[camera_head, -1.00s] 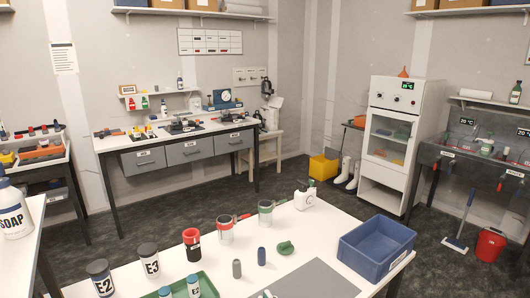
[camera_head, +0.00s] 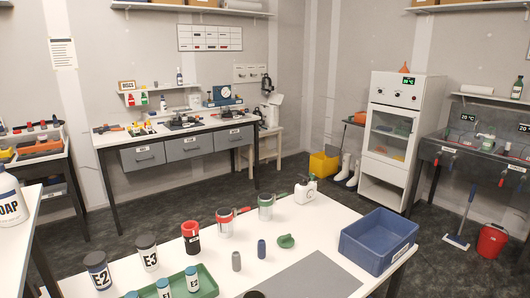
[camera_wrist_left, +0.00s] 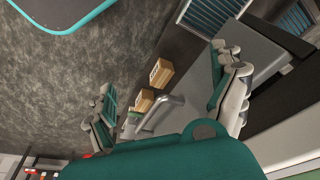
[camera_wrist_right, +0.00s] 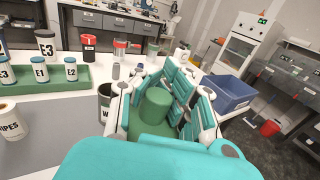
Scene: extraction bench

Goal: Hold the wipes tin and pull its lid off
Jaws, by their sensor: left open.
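My left gripper (camera_wrist_left: 163,72) is open and empty, away from the tin. Neither gripper shows in the head view.
A dark pot (camera_wrist_right: 105,96) with a partly hidden label stands left of my right fingers. A green tray (camera_head: 205,279) holds small bottles. E2 (camera_head: 98,271) and E3 (camera_head: 147,253) jars stand behind it. A blue crate (camera_head: 378,240) is at the right. The grey mat (camera_head: 305,278) has bare room.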

